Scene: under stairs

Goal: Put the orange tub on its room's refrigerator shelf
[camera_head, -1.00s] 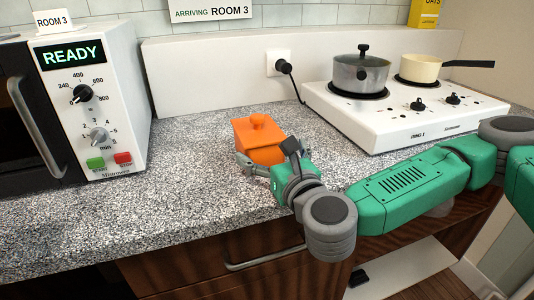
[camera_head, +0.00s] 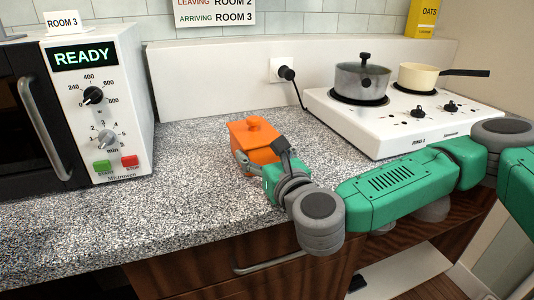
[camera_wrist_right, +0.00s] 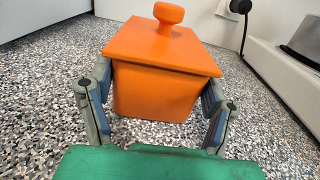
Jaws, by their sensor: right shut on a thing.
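The orange tub (camera_head: 254,138), a square box with a knobbed lid, is on or just above the speckled counter, between the microwave and the hob. My right gripper (camera_head: 257,162) is shut on it, and its near side is partly hidden by the gripper in the head view. In the right wrist view the tub (camera_wrist_right: 160,85) sits upright between the two fingers of my right gripper (camera_wrist_right: 160,105), one at each side. I cannot tell whether its base touches the counter. My left gripper is not in view. No refrigerator shows.
The microwave (camera_head: 122,130) labelled Room 3 stands at left on the counter (camera_head: 190,205). The white hob (camera_head: 395,135) at right holds a grey pot (camera_head: 360,85) and a cream pan (camera_head: 418,76). A drawer handle (camera_head: 265,265) is below the counter edge. A sign (camera_head: 215,12) reads leaving Room 2, arriving Room 3.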

